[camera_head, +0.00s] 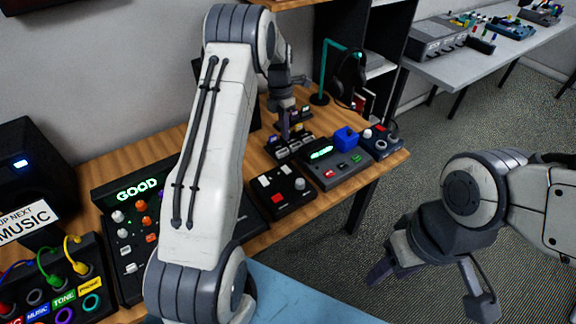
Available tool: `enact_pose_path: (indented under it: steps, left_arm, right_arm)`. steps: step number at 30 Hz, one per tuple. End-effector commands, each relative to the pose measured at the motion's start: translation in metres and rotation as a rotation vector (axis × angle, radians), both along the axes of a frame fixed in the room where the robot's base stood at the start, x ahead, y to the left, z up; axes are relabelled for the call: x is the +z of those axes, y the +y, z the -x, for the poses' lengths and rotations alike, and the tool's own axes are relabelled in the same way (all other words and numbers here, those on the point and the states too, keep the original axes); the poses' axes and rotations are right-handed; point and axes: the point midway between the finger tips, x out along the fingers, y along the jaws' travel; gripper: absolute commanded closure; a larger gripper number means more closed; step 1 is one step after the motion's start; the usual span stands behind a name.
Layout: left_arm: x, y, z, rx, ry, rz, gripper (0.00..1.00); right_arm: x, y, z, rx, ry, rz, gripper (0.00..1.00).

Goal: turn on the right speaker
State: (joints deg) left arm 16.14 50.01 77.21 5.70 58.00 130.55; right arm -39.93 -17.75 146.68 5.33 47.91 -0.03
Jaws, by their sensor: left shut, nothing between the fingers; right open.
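A black speaker (22,165) with a lit blue light stands at the far left. A dark upright shape behind my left arm, against the wall, may be the right speaker (255,112). My arm hides most of it, and I cannot see its switch or any light. My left gripper (285,136) is shut and empty, pointing down just over a small dark device with light keys (290,147). I cannot tell whether it touches the device. My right gripper (430,287) is open and empty over the carpet, right of the table.
The wooden table (270,237) carries a mixer showing GOOD (137,188), a patch panel with coloured cables (62,280), a red-button box (281,191), a green-display box (335,167) and a blue cube (346,138). A teal headphone stand (325,75) rises behind.

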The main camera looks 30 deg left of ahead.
Motion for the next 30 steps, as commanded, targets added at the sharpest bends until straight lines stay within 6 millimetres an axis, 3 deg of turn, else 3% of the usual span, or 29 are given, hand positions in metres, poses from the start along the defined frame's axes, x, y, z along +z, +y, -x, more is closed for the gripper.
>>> enact_pose_path:
  steps: [9, 14, 30]
  left_arm:
    - [-0.001, -0.001, 0.0, -0.001, 0.0, 0.0, 1.0]
    - [-0.013, -0.002, 0.001, -0.002, 0.003, 0.002, 1.0]
    - [-0.117, -0.014, 0.009, -0.003, 0.003, 0.0, 1.0]
  right_arm:
    - [0.001, 0.0, 0.0, 0.0, 0.0, 0.0, 0.5]
    - [0.004, 0.0, 0.0, 0.0, 0.0, 0.0, 0.5]
    - [0.031, 0.0, 0.0, 0.0, 0.0, 0.0, 0.5]
